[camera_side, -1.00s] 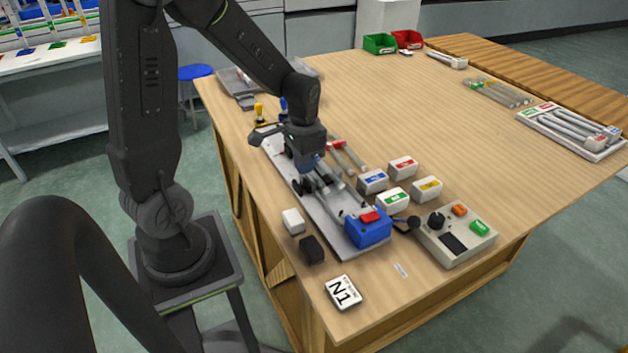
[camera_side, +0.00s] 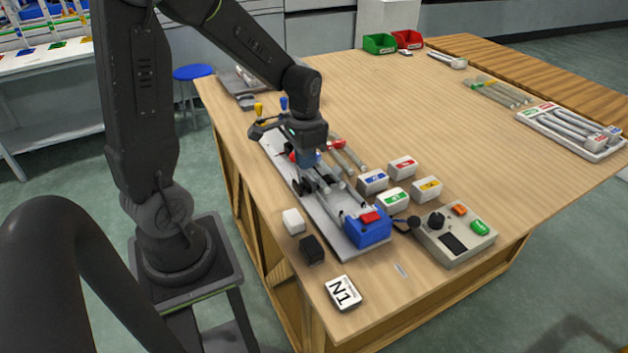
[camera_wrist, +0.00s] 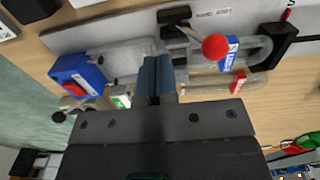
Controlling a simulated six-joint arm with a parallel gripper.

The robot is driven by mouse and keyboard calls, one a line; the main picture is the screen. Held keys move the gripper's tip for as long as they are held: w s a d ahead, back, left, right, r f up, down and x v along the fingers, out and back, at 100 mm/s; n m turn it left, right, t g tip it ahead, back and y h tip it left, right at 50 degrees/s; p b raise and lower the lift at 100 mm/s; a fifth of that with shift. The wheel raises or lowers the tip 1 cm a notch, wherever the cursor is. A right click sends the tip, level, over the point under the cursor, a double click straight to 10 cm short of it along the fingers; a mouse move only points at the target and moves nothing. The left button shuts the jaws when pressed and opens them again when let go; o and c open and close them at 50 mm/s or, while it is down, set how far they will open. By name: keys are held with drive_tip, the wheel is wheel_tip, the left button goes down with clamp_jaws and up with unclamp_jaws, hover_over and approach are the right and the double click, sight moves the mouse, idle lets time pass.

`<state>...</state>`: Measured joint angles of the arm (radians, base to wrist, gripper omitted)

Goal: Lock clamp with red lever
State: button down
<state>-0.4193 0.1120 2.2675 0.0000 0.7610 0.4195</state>
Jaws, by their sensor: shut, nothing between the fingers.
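The red ball knob of the clamp lever (camera_wrist: 215,47) shows in the wrist view, to the right of my fingers. Its thin rod runs up-left to a black clamp block (camera_wrist: 174,14) on the grey plate (camera_wrist: 118,30). My gripper (camera_wrist: 156,62) is shut with nothing between the fingers, just left of the knob and apart from it in that picture. In the side view my gripper (camera_side: 308,160) is low over the grey plate, with a bit of red at its left. It partly hides the clamp there. Glass tubes (camera_wrist: 245,47) with blue and red labels lie along the plate.
A blue unit with a red top (camera_side: 367,228) stands at the plate's near end. Several labelled white boxes (camera_side: 372,181) and a control box (camera_side: 455,235) stand to the right. A white block (camera_side: 293,221) and black block (camera_side: 312,249) lie left. The table's far middle is clear.

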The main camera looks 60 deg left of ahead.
wheel_tip(320, 180, up, 6)
drive_tip(key=shift+r, duration=0.15)
idle(0.6)
drive_tip(key=s+d+r+t, duration=0.2)
drive_tip(key=s+d+r, duration=0.2)
drive_tip(key=d, duration=0.2)
drive_tip(key=s+d+r+t, duration=0.3)
drive_tip(key=s+d, duration=0.2)
drive_tip(key=d, duration=0.2)
drive_tip(key=shift+s+r+t, duration=0.3)
drive_tip(key=shift+r, duration=0.1)
